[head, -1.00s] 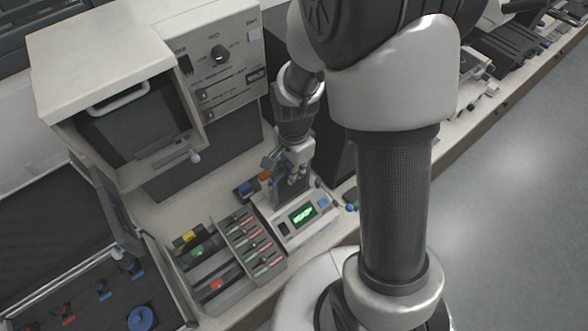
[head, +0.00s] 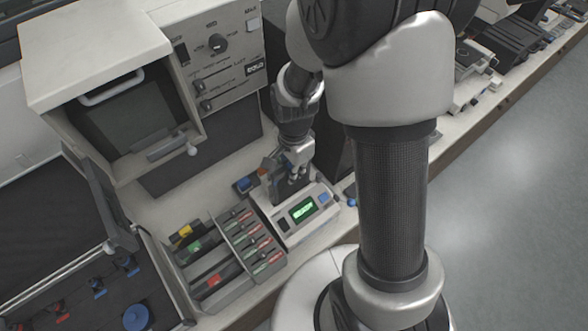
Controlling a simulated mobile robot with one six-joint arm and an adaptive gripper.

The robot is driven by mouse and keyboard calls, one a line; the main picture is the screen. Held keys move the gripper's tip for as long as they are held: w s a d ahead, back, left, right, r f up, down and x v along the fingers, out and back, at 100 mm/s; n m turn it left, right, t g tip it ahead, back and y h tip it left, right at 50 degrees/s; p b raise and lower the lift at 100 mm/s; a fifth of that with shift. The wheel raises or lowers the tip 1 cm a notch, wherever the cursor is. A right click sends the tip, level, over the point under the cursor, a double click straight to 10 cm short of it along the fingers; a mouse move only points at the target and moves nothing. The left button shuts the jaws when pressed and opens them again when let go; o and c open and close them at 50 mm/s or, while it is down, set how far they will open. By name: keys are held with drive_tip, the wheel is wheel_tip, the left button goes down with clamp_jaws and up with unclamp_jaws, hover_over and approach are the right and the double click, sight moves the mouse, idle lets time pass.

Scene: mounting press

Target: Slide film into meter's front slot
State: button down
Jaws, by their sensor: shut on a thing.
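The meter (head: 316,222) is a small white box with a lit green display and a blue button, near the front edge of the bench. My gripper (head: 284,180) points down at the meter's back left side and is shut. A thin dark piece between its fingers appears to be the film, but it is too small to make out well. The meter's slot is not clearly visible, and I cannot tell whether the held piece touches it.
A grey rack (head: 242,212) with red and green items stands left of the meter. A large cabinet machine (head: 95,60) stands behind. A dark tray (head: 60,300) with blue and red parts is at lower left. Bare bench lies behind the rack.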

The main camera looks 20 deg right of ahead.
drive_tip(key=shift+f, duration=0.15)
wheel_tip(320, 180, down, 3)
drive_tip(key=b, duration=0.2)
drive_tip(key=shift+b, duration=0.35)
drive_tip(key=c, duration=1.6)
unclamp_jaws()
